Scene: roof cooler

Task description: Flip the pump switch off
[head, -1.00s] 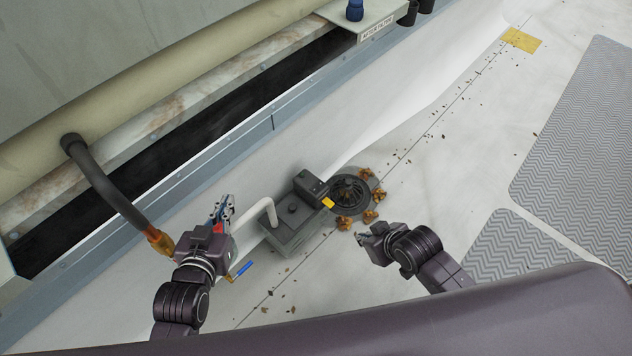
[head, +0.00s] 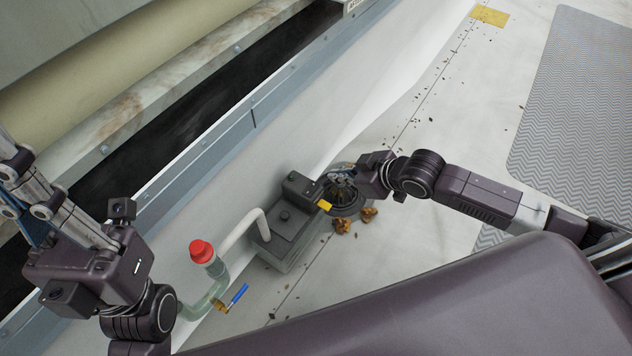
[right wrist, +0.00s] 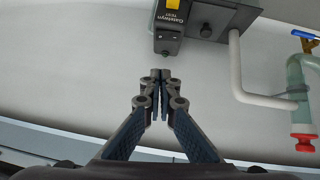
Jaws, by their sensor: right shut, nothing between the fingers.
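The pump is a grey box (head: 283,238) on the white roof floor, with a black housing (head: 303,186) at its far end. A yellow piece (head: 325,205), possibly the switch, sits on this housing. In the right wrist view the housing (right wrist: 168,38) has white lettering and the yellow piece (right wrist: 173,4) is cut by the top edge. My right gripper (head: 343,176) is shut and empty, beside the housing over the round drain. In the right wrist view its fingertips (right wrist: 161,76) appear just short of the housing. My left gripper (head: 22,190) is at the left edge, its fingertips unclear.
A white pipe (head: 240,229) runs from the pump to a greenish pipe with a red cap (head: 201,251) and a blue-handled valve (head: 238,293). Brown debris (head: 342,226) lies by the black drain (head: 346,203). A ledge wall (head: 230,135) rises behind; grey mats (head: 580,100) lie right.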

